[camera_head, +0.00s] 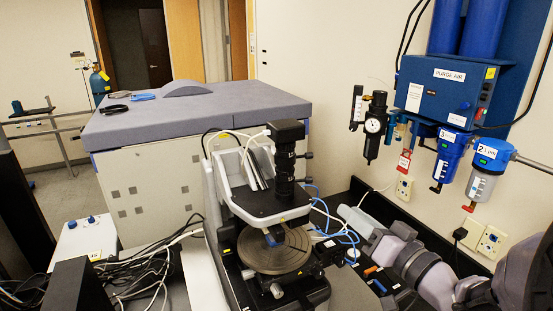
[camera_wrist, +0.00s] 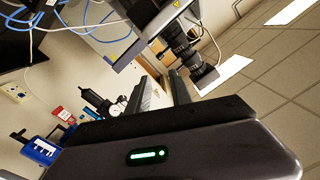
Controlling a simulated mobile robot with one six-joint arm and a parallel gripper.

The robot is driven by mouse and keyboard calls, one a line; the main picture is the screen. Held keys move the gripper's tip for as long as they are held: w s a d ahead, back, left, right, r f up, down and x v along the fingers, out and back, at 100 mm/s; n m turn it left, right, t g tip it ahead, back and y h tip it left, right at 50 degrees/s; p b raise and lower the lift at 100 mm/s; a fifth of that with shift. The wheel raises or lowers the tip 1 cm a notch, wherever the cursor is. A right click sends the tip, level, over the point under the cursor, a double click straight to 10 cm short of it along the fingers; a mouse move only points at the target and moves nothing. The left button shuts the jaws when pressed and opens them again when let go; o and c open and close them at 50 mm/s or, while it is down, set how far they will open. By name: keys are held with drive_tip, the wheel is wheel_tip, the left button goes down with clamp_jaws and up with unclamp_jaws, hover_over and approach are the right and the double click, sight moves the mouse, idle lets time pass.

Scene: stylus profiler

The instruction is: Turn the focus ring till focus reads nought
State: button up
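The stylus profiler shows in the head view with a black upright optics tube (camera_head: 285,165) above a round metal stage (camera_head: 275,250). Ridged black bands circle the tube; I cannot tell which one is the focus ring. In the wrist view the ridged black tube (camera_wrist: 182,45) appears tilted, beyond my fingertips and apart from them. My gripper (camera_wrist: 163,77) has its two fingers parted with nothing between them. In the head view my arm comes in from the lower right, to the right of the profiler. No focus reading is legible.
Blue tubing (camera_head: 345,235) and cables lie to the right of the stage. A blue purge air panel (camera_head: 445,95) with a gauge (camera_head: 373,125) and filters hangs on the right wall. A large grey-topped cabinet (camera_head: 190,110) stands behind. Tangled cables (camera_head: 140,270) crowd the left.

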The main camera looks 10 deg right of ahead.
sight(309, 180)
drive_tip(key=p+x, duration=0.1)
drive_tip(key=x, duration=1.5)
drive_tip(key=shift+w+a+f+p, duration=0.1)
drive_tip(key=shift+w+f+p, duration=0.05)
drive_tip(key=shift+w+p, duration=0.25)
drive_tip(key=shift+c, duration=0.5)
clamp_jaws()
